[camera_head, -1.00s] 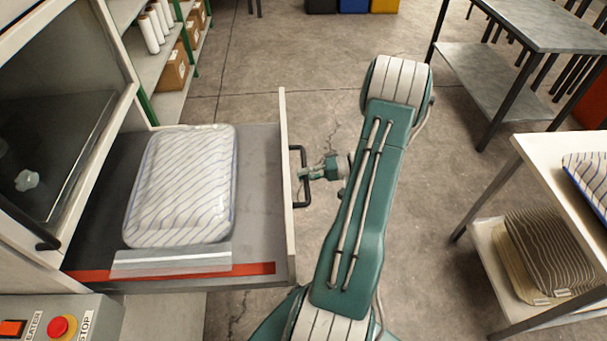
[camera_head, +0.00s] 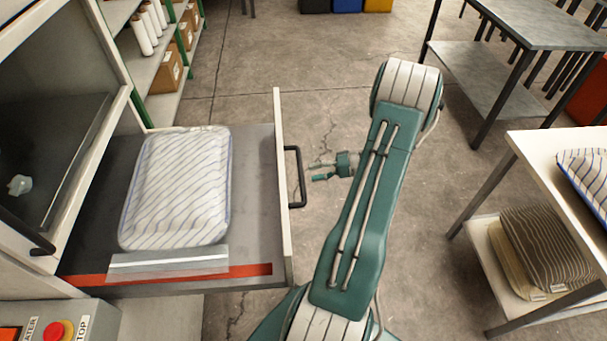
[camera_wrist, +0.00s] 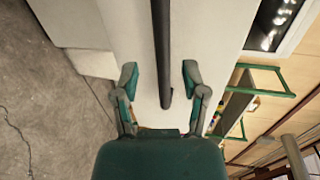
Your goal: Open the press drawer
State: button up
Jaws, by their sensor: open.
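The press drawer (camera_head: 255,185) is pulled out to the right of the press, its interior showing. A plastic-wrapped striped pillow (camera_head: 178,187) lies in it. The black drawer handle (camera_head: 298,177) is on the drawer's outer front panel. In the wrist view, the handle (camera_wrist: 161,55) runs as a dark bar between the spread fingers of my gripper (camera_wrist: 160,80), in front of the pale drawer front (camera_wrist: 115,25).
A control panel with a red stop button (camera_head: 60,331) is at the lower left. A shelf (camera_head: 160,75) with rolls and boxes stands behind the drawer. A white table (camera_head: 560,150) with pillows is at right. Open floor (camera_head: 310,75) lies beyond the drawer.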

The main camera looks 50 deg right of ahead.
jog(key=v, duration=0.7)
jog(key=shift+s+d, duration=0.3)
jog(key=shift+s, duration=0.1)
